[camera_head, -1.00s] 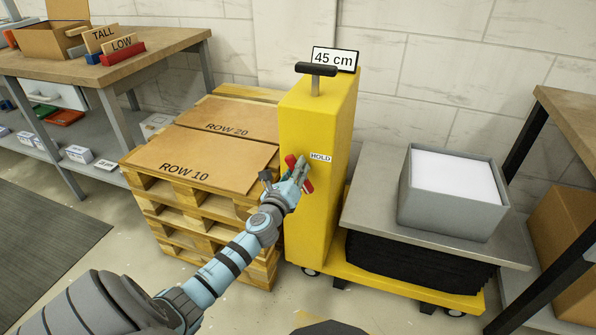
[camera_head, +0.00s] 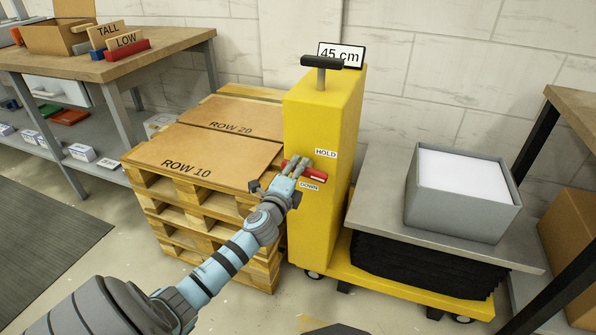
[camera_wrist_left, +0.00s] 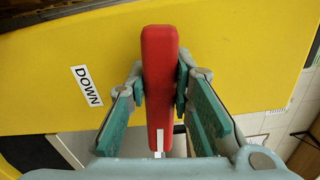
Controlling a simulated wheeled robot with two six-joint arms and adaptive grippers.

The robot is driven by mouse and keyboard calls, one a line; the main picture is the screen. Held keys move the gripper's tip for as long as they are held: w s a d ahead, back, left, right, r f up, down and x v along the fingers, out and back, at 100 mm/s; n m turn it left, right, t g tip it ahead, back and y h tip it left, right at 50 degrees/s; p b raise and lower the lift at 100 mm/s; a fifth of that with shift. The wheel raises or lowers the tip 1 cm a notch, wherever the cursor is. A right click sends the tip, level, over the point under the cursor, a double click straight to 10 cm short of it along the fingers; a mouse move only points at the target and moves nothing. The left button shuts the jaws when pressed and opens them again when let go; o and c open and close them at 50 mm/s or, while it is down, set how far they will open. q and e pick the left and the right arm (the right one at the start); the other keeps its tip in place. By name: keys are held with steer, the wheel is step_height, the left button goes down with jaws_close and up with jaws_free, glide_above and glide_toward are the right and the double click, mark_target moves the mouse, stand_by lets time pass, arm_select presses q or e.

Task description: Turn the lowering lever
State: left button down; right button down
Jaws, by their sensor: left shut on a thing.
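The red lowering lever (camera_head: 313,174) is on the front face of the yellow lift column (camera_head: 318,225). It lies nearly level in the head view, between a HOLD label (camera_head: 326,154) above and a DOWN label (camera_head: 309,186) below. My left gripper (camera_head: 293,168) is shut on the lever, and its fingers cover part of it. In the left wrist view the lever (camera_wrist_left: 160,85) stands between the two fingers, with the DOWN label (camera_wrist_left: 87,86) to its left. My right gripper is not in view.
A sign reading 45 cm (camera_head: 341,55) and a black handle (camera_head: 321,62) top the column. The grey lift platform (camera_head: 376,195) carries a grey box (camera_head: 462,221) with white contents. A pallet stack (camera_head: 190,200) with ROW 10 and ROW 20 boards stands left of the column.

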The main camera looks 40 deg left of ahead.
arm_select(q)
steer(key=shift+f+n+b, duration=0.25)
steer(key=shift+n+b, duration=0.05)
steer(key=shift+n, duration=0.6)
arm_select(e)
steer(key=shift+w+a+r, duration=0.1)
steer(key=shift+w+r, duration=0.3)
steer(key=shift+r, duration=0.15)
arm_select(q)
steer(key=c, duration=1.4)
jaws_free()
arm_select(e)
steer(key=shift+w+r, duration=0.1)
arm_select(q)
steer(key=shift+s, duration=0.25)
steer(key=v, duration=1.1)
steer(key=shift+s, duration=0.3)
steer(key=shift+d, duration=0.1)
